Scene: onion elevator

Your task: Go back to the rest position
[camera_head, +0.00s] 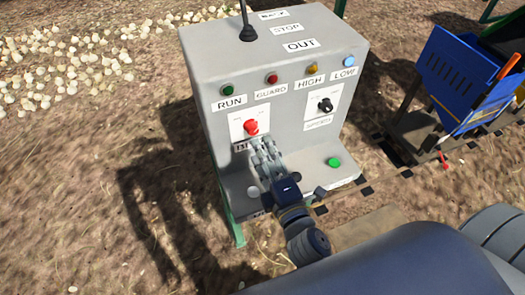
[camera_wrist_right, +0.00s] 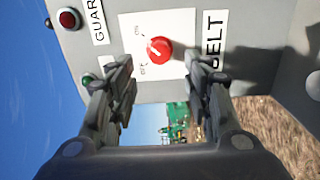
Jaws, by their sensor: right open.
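My right gripper (camera_head: 262,150) is in front of the grey control box, just below the red belt knob (camera_head: 251,127). In the right wrist view my right gripper (camera_wrist_right: 160,85) has its two fingers spread apart with nothing between them. The red knob (camera_wrist_right: 159,50) shows beyond the fingertips, on a white plate with ON and OFF marks. Whether the fingers touch the panel is hard to tell. My left gripper is in neither view.
The grey control box (camera_head: 215,135) carries several lamps, a black speed knob (camera_head: 325,105), a green button (camera_head: 334,162) and a joystick (camera_head: 247,25). A blue crate (camera_head: 455,80) stands at the right. Onions (camera_head: 70,55) lie on open ground at upper left.

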